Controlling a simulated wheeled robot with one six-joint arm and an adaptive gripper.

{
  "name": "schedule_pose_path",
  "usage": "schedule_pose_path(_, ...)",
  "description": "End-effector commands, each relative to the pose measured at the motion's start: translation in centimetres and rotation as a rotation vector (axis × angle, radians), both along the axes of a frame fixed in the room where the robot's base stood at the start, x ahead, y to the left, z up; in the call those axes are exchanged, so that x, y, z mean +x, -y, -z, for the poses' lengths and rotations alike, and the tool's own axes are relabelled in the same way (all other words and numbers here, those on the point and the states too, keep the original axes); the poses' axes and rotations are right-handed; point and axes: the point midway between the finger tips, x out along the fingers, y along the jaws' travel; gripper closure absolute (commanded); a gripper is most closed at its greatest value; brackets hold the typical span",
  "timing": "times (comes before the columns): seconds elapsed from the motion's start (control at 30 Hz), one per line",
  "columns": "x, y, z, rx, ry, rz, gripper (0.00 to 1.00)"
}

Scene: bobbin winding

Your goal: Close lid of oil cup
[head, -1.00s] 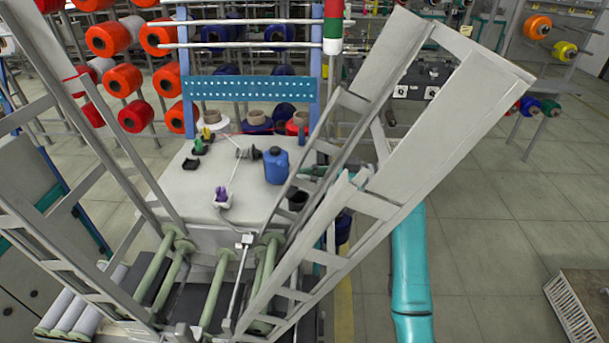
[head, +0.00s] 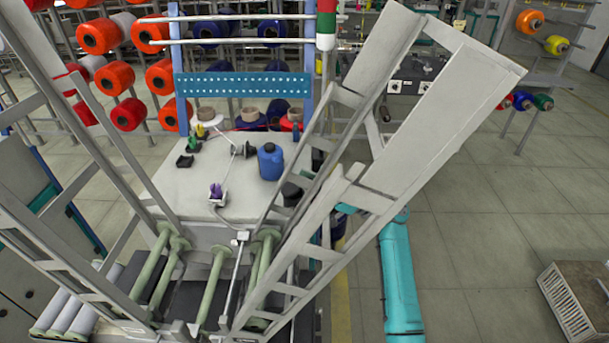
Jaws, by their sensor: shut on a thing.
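A small white holder with a purple part (head: 216,191) stands on the grey table top, near its front. I cannot tell for sure whether this is the oil cup, or how its lid stands. A dark, cup-like object (head: 290,193) is at the right edge of the table, partly behind the grey frame. Its top is too small to read. My teal arm (head: 397,270) stands right of the frame and passes behind it toward the table. I cannot make out my gripper or what it holds; the frame hides that stretch.
A blue canister (head: 270,161) stands at the table's right side. A dark spool-like part (head: 243,149) and a small black tray (head: 185,161) lie further back on the table (head: 190,182). The slanted grey frame (head: 420,125) blocks the right side.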

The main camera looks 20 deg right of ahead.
Motion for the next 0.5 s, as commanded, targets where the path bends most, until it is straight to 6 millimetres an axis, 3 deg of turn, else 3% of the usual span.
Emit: schedule_pose_path(0.5, -0.3, 0.8, 2.2, 0.281, 0.114, 0.001, 1.0)
